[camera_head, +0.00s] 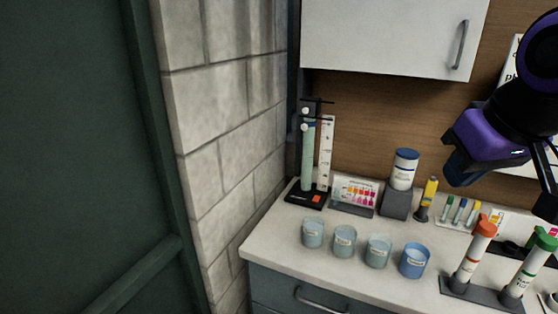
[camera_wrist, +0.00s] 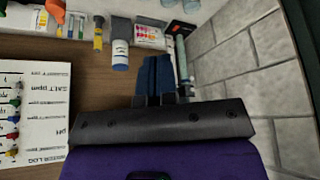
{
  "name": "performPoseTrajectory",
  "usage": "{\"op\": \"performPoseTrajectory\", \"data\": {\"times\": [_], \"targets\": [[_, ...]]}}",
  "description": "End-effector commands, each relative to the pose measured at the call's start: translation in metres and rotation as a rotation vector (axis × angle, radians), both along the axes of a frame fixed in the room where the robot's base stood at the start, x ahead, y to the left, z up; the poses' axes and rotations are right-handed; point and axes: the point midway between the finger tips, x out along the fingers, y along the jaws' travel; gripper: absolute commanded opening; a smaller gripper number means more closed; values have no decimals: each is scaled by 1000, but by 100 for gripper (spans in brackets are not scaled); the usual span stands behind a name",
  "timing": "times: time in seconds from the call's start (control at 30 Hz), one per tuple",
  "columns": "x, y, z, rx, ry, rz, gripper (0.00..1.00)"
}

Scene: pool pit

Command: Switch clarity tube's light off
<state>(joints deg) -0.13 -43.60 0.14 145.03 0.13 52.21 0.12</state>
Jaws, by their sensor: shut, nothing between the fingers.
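The clarity tube (camera_head: 308,158) is a tall pale-green tube standing upright on a black base (camera_head: 296,196) in the back left corner of the counter, beside a white scale strip (camera_head: 326,150). A small orange-red patch, perhaps the switch, shows on the base front (camera_head: 317,199). I cannot tell whether the light is lit. In the wrist view the tube (camera_wrist: 182,58) appears upside down, right of my fingers. My gripper (camera_head: 457,168) is shut and empty, raised in the air to the right of the tube. Its blue fingers (camera_wrist: 154,76) are together in the wrist view.
A colour-chart box (camera_head: 354,193), a white bottle (camera_head: 404,168) on a grey stand and a yellow bottle (camera_head: 427,198) stand right of the tube. Several cups (camera_head: 344,240) line the counter front. A white cabinet (camera_head: 392,36) hangs above; a block wall (camera_head: 225,120) closes the left.

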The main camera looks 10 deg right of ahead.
Motion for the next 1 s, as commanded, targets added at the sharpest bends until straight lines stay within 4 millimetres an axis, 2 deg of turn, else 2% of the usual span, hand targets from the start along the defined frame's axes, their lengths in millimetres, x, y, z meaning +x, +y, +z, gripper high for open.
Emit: {"op": "performPoseTrajectory", "data": {"times": [0.17,0.27,0.63,1.0], "targets": [[17,1,6,-19,20,30,0],[36,1,12,-40,39,63,0],[122,6,24,-120,120,220,0],[213,13,9,-178,200,384,0]]}}
